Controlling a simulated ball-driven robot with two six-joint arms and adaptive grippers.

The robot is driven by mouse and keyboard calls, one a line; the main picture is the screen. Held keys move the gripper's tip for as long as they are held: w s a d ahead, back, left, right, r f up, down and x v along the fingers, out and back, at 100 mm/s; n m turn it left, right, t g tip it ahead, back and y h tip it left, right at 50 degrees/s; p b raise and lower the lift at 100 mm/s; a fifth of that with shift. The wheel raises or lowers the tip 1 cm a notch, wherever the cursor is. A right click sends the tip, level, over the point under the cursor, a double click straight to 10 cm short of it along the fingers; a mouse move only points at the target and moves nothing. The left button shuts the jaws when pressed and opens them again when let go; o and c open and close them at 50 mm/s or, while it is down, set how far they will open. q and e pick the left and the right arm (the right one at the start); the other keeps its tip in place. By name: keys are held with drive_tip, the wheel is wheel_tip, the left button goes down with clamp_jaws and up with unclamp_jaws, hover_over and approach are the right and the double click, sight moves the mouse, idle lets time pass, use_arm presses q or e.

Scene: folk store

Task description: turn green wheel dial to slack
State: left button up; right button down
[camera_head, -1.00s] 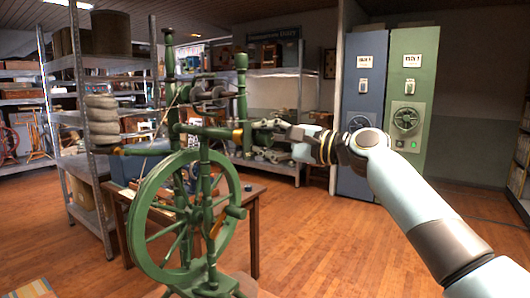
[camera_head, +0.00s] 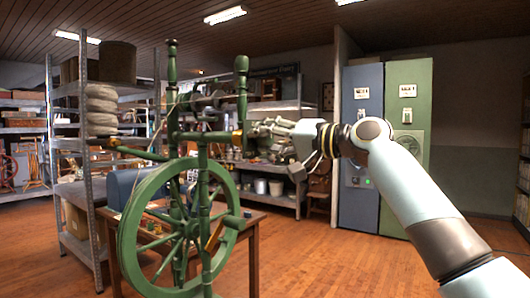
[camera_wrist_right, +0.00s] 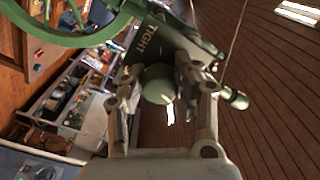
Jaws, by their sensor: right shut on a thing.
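The green spinning wheel (camera_head: 128,240) stands upright on the left of the head view, its large wheel low and its posts above. My right gripper (camera_head: 254,132) reaches in from the right to the end of its crossbar. In the right wrist view, the two fingers stand either side of the round green dial (camera_wrist_right: 157,82) and my right gripper (camera_wrist_right: 160,88) is shut on it. A pale mark shows on the dial's face. The word TIGHT is printed on the green bar (camera_wrist_right: 180,30) beside it; no slack label is readable. My left gripper is out of view.
A wooden table (camera_head: 253,216) with small items stands behind the wheel. A metal shelf (camera_head: 84,150) is at left. Blue (camera_head: 361,95) and green (camera_head: 408,75) cabinets stand behind my right arm. Open wooden floor lies around the wheel.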

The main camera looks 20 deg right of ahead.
drive_tip(key=shift+f+n+b, duration=0.25)
drive_tip(key=shift+n+b, duration=0.85)
drive_tip(key=shift+n, duration=0.5)
drive_tip(key=c, duration=0.9)
unclamp_jaws()
drive_tip(key=shift+r, duration=0.15)
drive_tip(key=v, duration=1.2)
